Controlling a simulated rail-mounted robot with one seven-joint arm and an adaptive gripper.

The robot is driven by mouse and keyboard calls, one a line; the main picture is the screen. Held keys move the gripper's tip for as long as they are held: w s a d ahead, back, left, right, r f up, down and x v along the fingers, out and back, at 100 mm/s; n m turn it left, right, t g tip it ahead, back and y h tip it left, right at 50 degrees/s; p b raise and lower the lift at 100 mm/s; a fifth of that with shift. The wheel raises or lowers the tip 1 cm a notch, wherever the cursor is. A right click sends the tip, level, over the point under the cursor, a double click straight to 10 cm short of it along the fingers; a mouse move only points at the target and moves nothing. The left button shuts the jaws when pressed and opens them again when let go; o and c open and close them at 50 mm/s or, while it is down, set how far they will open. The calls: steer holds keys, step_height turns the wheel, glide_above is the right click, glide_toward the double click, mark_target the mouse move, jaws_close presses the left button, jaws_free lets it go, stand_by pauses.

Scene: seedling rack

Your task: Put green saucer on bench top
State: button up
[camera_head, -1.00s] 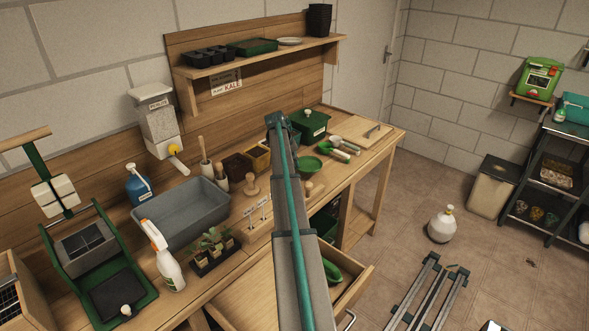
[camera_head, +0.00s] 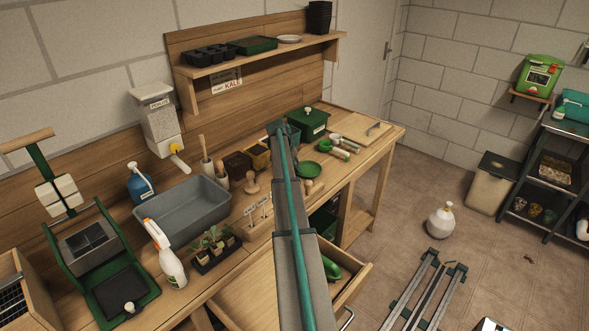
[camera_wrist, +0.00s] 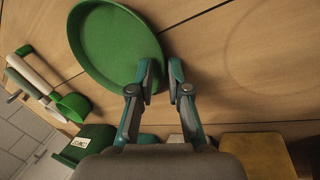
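The green saucer (camera_wrist: 112,42) is a round shallow dish at the upper left of the wrist view, over the wooden bench top (camera_wrist: 205,100). It also shows in the head view (camera_head: 306,169) beside my arm, partly hidden by it. My gripper (camera_wrist: 162,82) has its two fingers apart, with a gap between the tips. The left finger overlaps the saucer's right rim; I cannot tell whether it touches. The saucer looks flat on the bench, but the contact beneath it is hidden. In the head view my gripper is hidden behind my arm.
White-handled tools (camera_wrist: 32,72) and a green scoop (camera_wrist: 73,106) lie left of the saucer. A green lidded box (camera_head: 308,123) and a wooden board (camera_head: 352,127) stand farther along the bench. A yellow container (camera_wrist: 254,145) is near my gripper. A drawer (camera_head: 350,285) is open below.

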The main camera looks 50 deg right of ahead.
steer(key=b+v, duration=0.3)
steer(key=v, duration=0.9)
steer(key=shift+r, duration=0.1)
steer(key=shift+a, duration=0.15)
